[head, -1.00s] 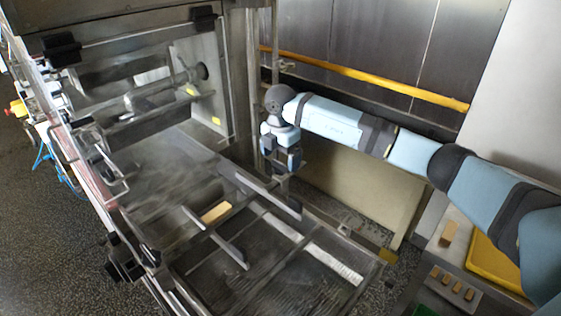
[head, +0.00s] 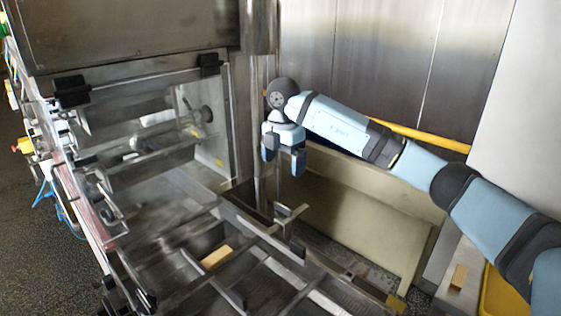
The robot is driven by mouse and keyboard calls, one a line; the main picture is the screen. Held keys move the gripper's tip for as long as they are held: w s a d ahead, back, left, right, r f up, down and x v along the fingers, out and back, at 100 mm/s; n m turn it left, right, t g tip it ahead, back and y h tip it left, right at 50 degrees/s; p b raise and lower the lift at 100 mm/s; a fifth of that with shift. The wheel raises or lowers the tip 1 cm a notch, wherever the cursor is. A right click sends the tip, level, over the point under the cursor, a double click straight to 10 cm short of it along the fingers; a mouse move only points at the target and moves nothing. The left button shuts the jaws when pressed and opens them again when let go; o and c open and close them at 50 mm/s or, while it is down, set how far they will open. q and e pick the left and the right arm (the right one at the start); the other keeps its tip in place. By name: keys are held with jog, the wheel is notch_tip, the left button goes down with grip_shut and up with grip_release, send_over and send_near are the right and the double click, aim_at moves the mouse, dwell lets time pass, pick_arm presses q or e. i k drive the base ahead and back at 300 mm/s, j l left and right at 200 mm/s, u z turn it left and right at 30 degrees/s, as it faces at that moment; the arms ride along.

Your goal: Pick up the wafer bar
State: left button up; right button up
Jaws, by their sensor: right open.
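A tan wafer bar (head: 217,257) lies between metal guide bars on the mesh belt of the machine, at the lower middle of the head view. A similar tan bar (head: 459,277) rests on the surface at the lower right. My right gripper (head: 284,160) points downward with its fingers apart and nothing between them. In the picture it is above and to the right of the bar on the belt, well clear of it. My left gripper is not in view.
Metal guide bars (head: 262,228) cross above the belt beside the bar. The machine's upper housing (head: 130,35) overhangs at the upper left. A beige panel (head: 360,205) stands behind the belt, and a yellow tray (head: 497,293) is partly visible at lower right.

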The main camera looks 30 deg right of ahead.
aim_at(215, 259)
jog(key=k, duration=1)
